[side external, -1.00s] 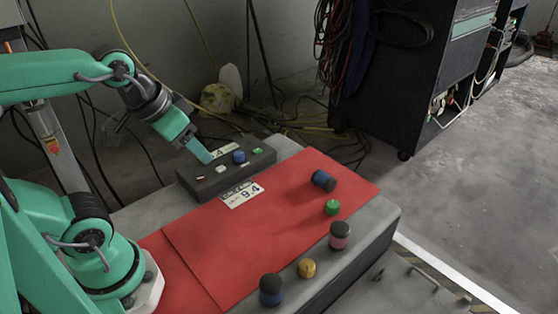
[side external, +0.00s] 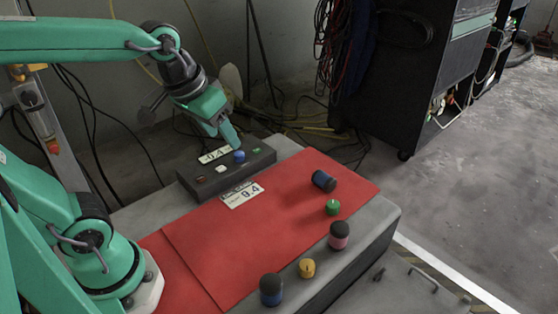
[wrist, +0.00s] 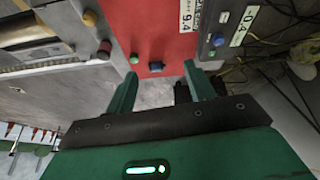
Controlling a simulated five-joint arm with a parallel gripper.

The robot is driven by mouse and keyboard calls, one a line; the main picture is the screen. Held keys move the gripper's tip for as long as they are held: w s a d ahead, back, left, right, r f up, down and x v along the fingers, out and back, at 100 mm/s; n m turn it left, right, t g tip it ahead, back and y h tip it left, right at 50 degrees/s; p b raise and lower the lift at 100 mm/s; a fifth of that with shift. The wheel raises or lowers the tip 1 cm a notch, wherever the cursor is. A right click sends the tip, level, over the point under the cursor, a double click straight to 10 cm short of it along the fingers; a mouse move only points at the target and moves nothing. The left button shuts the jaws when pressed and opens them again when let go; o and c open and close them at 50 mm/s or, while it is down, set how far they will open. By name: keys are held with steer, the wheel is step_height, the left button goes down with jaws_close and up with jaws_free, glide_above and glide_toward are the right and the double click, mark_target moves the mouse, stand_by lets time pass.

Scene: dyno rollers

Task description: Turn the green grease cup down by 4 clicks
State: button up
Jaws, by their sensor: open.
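The green grease cup (side external: 332,207) stands on the right part of the red mat (side external: 215,250). It also shows in the wrist view (wrist: 134,58), just beyond the left fingertip. My gripper (side external: 233,140) is open and empty. In the side view it hangs by the back of the dark control box, close to the blue knob, well left of the green cup. In the wrist view the two fingers of my gripper (wrist: 159,80) are spread apart with nothing between them. The click marks on the cup are too small to read.
A blue-and-black cylinder (side external: 323,181) lies tilted behind the cup. A pink-and-black cup (side external: 339,236), a yellow cup (side external: 307,268) and another blue-and-black cup (side external: 271,290) line the front edge. The middle mat is clear.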

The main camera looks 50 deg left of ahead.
steer(key=w+d+n+g, duration=0.1)
steer(key=w+d, duration=0.1)
steer(key=w, duration=0.4)
steer(key=n+g, duration=0.4)
glide_above(333, 204)
step_height(333, 204, down, 17)
steer(key=shift+r, duration=0.2)
steer(key=shift+w+d+f+n, duration=0.1)
steer(key=shift+d+f+n, duration=0.05)
steer(key=shift+f+n, duration=0.2)
steer(key=shift+f, duration=0.15)
steer(key=shift+f, duration=3.75)
steer(key=c, duration=1)
